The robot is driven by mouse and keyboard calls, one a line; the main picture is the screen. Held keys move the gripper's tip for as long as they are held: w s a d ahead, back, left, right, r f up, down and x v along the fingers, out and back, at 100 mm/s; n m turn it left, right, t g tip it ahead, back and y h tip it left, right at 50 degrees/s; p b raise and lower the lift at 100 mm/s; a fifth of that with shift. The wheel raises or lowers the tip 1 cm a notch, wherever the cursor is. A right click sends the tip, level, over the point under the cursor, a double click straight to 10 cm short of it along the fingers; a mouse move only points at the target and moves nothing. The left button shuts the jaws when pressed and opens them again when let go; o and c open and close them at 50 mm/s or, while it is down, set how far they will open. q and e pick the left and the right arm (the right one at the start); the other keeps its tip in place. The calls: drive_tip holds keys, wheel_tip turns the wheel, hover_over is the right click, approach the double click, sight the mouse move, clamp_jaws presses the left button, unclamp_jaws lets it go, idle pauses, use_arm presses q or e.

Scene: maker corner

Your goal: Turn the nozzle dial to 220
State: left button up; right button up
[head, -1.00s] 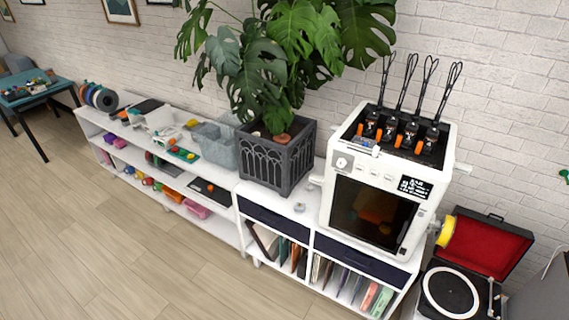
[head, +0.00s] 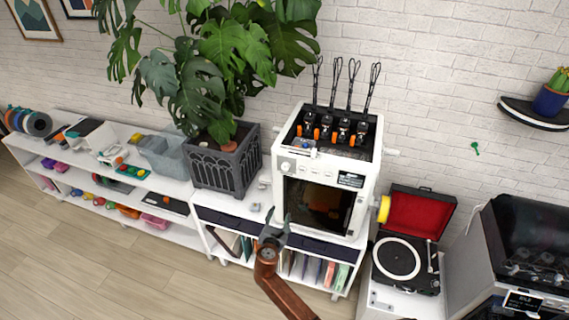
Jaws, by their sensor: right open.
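The white 3D printer (head: 365,190) stands on the low white shelf unit, with a dark tinted door and a small black display at its upper right. The round nozzle dial (head: 286,167) is on the upper left of its front panel; its setting is too small to read. My right gripper (head: 276,222) is in front of the shelf, below the dial and near the printer's lower left corner. It is open and empty, apart from the dial. My left gripper is not in view.
A large plant in a dark planter (head: 228,172) stands left of the printer. A yellow spool (head: 384,209) sticks out on the printer's right side. A record player (head: 399,259) with an open red-lined lid is to the right. Small items lie on the shelf top between planter and printer.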

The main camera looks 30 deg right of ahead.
sight(285, 168)
wheel_tip(285, 168, up, 18)
drive_tip(key=n+t+h+p, duration=0.1)
drive_tip(key=h+p, duration=0.1)
drive_tip(key=h, duration=0.1)
drive_tip(key=p+x, duration=0.1)
drive_tip(key=x, duration=0.7)
drive_tip(key=shift+w+r, duration=0.1)
drive_tip(key=shift+w, duration=0.15)
clamp_jaws()
